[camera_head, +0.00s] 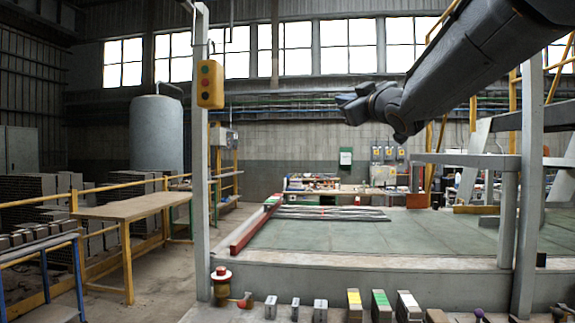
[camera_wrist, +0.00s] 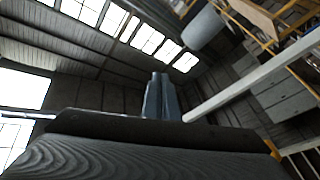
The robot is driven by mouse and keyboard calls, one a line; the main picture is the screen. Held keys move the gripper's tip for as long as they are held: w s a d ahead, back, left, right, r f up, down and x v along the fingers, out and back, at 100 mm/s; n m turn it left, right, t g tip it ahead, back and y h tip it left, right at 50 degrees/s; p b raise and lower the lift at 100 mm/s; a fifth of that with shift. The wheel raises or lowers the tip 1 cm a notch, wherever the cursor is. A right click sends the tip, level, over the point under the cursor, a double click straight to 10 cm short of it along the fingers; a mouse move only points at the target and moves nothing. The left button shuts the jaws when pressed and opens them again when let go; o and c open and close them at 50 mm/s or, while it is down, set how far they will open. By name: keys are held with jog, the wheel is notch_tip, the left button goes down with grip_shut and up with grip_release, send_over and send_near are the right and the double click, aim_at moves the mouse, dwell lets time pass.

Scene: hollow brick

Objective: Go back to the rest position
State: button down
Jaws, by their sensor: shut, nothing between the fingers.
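My gripper (camera_head: 346,103) hangs in the air at the upper right of the head view, at the end of my dark grey arm. It points left and is well above the green-grey platform. In the wrist view my gripper (camera_wrist: 161,78) shows its two fingers together, with nothing between them. The wrist view is tilted and looks toward the roof and windows. No object is touching the fingers.
A grey post (camera_head: 201,160) with a yellow button box (camera_head: 210,84) stands left of my gripper. A wooden table (camera_head: 122,207) is at left. Several small blocks (camera_head: 320,310) line the front edge. Grey posts (camera_head: 530,190) stand at right. Air around the gripper looks clear.

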jog(key=s+d+f+m+g+h, duration=0.2)
jog(key=f+g, duration=0.1)
jog(key=f, duration=0.9)
jog(key=s+d+f+m+g+h, duration=0.1)
jog(key=d+f+m+g+h, duration=0.1)
jog(key=f, duration=0.9)
jog(key=s+d+f+m+g+h, duration=0.2)
jog(key=f+m+g, duration=0.1)
jog(key=f, duration=0.9)
jog(key=s+a+f+m+g, duration=0.1)
jog(key=s+f+g, duration=0.9)
jog(key=s+f, duration=1.5)
jog(key=s+m, duration=0.1)
jog(key=s, duration=0.2)
jog(key=shift+s+a+f+m+g, duration=0.3)
jog(key=shift+s+g, duration=0.05)
jog(key=shift+g, duration=0.05)
jog(key=shift+a, duration=0.1)
